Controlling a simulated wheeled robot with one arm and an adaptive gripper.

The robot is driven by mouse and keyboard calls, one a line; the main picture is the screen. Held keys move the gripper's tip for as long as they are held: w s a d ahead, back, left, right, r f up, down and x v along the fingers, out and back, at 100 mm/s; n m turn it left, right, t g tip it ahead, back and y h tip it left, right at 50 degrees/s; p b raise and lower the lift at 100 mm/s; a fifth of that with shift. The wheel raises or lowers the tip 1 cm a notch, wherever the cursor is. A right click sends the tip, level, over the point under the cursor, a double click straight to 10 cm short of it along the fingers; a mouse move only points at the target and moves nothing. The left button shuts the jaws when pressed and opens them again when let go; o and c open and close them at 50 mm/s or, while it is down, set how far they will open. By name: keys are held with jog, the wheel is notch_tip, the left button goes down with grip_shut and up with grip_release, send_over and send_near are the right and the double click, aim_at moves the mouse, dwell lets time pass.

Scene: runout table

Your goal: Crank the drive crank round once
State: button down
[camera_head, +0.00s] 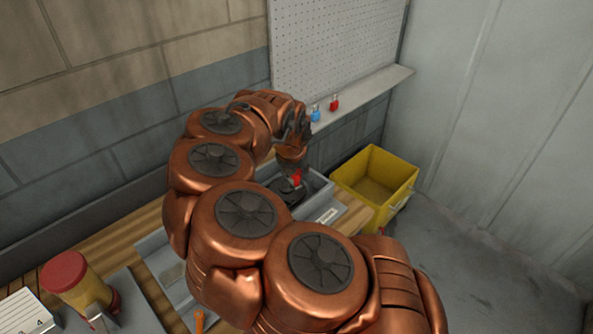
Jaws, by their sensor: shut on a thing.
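My copper arm reaches across the middle of the view, and its wrist bends down over the table. My gripper (291,182) is small and dark at the far end, over a grey box-like housing (322,196). It is shut on a small red part (297,177), which looks like the handle of the drive crank. Dark parts show just below and beside it. I cannot tell the crank's arm from the fingers, nor the crank's angle. My arm hides much of the housing and the table around it.
A yellow bin (376,181) stands right of the wooden table (355,216). A red-capped yellow cylinder (80,283) stands at the front left. An orange item (199,319) lies near a grey tray (157,243). Blue (315,113) and red (335,104) padlock-like items sit by the wall ledge.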

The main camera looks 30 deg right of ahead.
jog(key=c, duration=0.8)
grip_release()
jog(key=shift+f, duration=0.1)
jog(key=shift+d+n+b, duration=0.35)
jog(key=shift+n+b, duration=0.4)
jog(key=shift+n, duration=0.05)
jog(key=shift+w+d+n+t+y+b, duration=0.1)
jog(key=shift+d+n+t+y+b, duration=0.2)
jog(key=shift+n+b, duration=0.1)
